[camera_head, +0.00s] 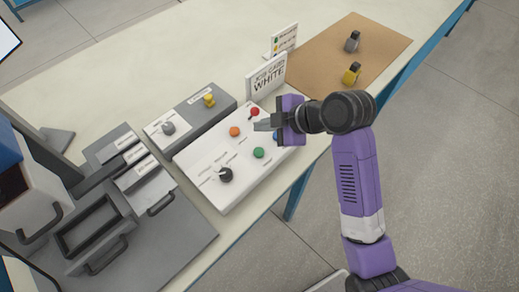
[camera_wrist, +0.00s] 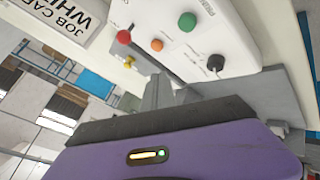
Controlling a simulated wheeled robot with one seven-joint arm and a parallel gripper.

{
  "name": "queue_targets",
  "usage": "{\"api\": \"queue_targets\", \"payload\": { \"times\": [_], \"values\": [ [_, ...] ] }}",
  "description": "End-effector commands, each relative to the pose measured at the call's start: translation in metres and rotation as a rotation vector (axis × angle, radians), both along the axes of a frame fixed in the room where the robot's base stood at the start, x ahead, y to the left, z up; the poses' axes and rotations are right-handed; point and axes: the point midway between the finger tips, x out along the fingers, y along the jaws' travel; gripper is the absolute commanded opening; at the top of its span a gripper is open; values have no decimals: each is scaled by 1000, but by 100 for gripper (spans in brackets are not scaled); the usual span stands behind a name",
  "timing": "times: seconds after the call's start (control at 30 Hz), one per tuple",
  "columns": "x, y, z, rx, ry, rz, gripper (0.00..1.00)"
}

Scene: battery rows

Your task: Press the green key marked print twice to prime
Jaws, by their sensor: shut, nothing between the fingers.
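The white control panel (camera_head: 212,158) carries a green key (camera_head: 259,153), an orange key (camera_head: 234,131), a red key (camera_head: 254,112), a partly hidden blue key (camera_head: 276,136) and a black knob (camera_head: 225,174). The key labels are too small to read. The green key also shows in the wrist view (camera_wrist: 187,22). My gripper (camera_head: 260,125) is shut and empty, over the panel near the red and orange keys. In the head view the green key lies below the fingertips, apart from them. The gripper's closed fingers (camera_wrist: 160,94) show in the wrist view.
A "JOB CARD WHITE" sign (camera_head: 267,76) stands behind the panel. A grey box (camera_head: 190,113) with a yellow knob sits to the left, beside a grey machine (camera_head: 172,246). A brown mat (camera_head: 360,38) holds a grey and a yellow object. The table between sign and left edge is clear.

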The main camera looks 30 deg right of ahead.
Motion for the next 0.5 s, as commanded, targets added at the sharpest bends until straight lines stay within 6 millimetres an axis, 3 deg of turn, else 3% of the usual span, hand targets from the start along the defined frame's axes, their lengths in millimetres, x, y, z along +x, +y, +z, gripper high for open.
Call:
{"api": "queue_targets", "payload": {
  "times": [0.27,0.5],
  "values": [
    [0,0,-15,1,1,-1,0],
    [0,0,-44,1,1,-1,0]
  ]
}}
